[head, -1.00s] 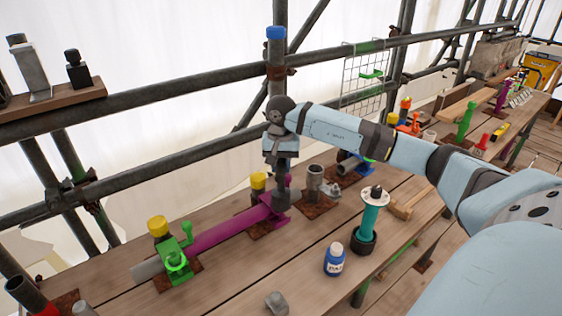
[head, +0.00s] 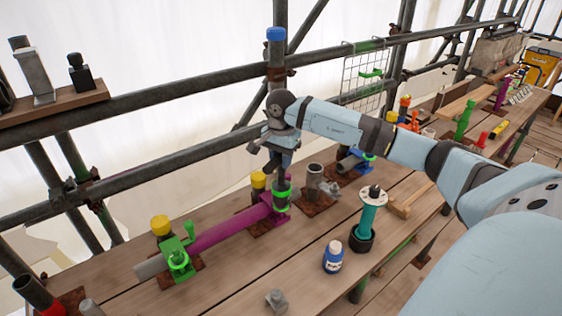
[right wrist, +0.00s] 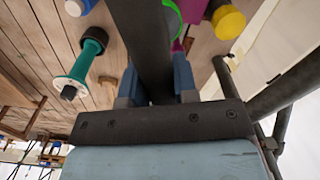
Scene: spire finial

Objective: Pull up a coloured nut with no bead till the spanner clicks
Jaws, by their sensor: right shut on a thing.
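My right gripper (head: 279,160) is shut on the dark spanner (head: 281,178), which points down and is roughly upright. The spanner's shaft also runs between the blue fingers in the right wrist view (right wrist: 150,45). A bright green ring (head: 282,190) shows around its lower part, also in the right wrist view (right wrist: 172,16). The spanner's lower end is over the purple coupler (head: 268,210) on the purple tube (head: 222,231); the nut under it is hidden. A green coupler (head: 178,262) clasps the tube's left part. I cannot make out any bead. My left gripper is not in view.
Yellow-capped posts (head: 160,226) stand behind the tube. A grey upright pipe stub (head: 314,177) is right of the spanner. Scaffold rails (head: 180,90) run behind.

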